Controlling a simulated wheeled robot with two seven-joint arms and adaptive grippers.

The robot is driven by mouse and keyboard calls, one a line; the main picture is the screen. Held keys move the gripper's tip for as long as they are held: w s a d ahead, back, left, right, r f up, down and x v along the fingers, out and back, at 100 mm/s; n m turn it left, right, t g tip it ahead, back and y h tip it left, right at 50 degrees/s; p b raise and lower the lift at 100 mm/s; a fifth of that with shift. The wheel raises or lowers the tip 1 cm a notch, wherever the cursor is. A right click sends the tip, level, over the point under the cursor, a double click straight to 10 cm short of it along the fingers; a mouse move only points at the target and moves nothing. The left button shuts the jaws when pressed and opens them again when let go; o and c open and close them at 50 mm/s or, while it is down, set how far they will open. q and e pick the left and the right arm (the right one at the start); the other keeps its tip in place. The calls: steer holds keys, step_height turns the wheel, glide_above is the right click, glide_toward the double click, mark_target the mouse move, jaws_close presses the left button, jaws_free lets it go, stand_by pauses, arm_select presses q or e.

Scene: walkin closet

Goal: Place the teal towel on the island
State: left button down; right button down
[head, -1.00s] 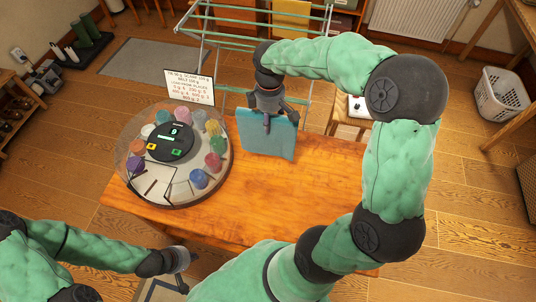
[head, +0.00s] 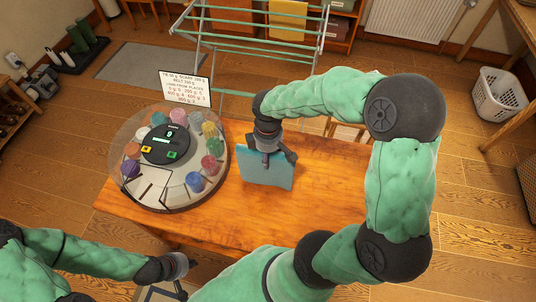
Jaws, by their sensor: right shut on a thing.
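The teal towel (head: 265,173) hangs as a folded, upright panel over the right part of the wooden island (head: 232,231). My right gripper (head: 271,156) is shut on its top edge. I cannot tell whether the towel's lower edge touches the island top. My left gripper (head: 181,283) is low at the island's front edge, well away from the towel; its fingers are too small and partly cut off to tell open from shut.
The island top is clear around and in front of the towel. A drying rack (head: 255,45) stands behind.

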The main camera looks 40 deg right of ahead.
steer(key=shift+r, duration=0.1)
steer(key=c, duration=0.6)
jaws_free()
step_height(320, 180, up, 12)
steer(key=p, duration=0.2)
steer(key=shift+p, duration=0.3)
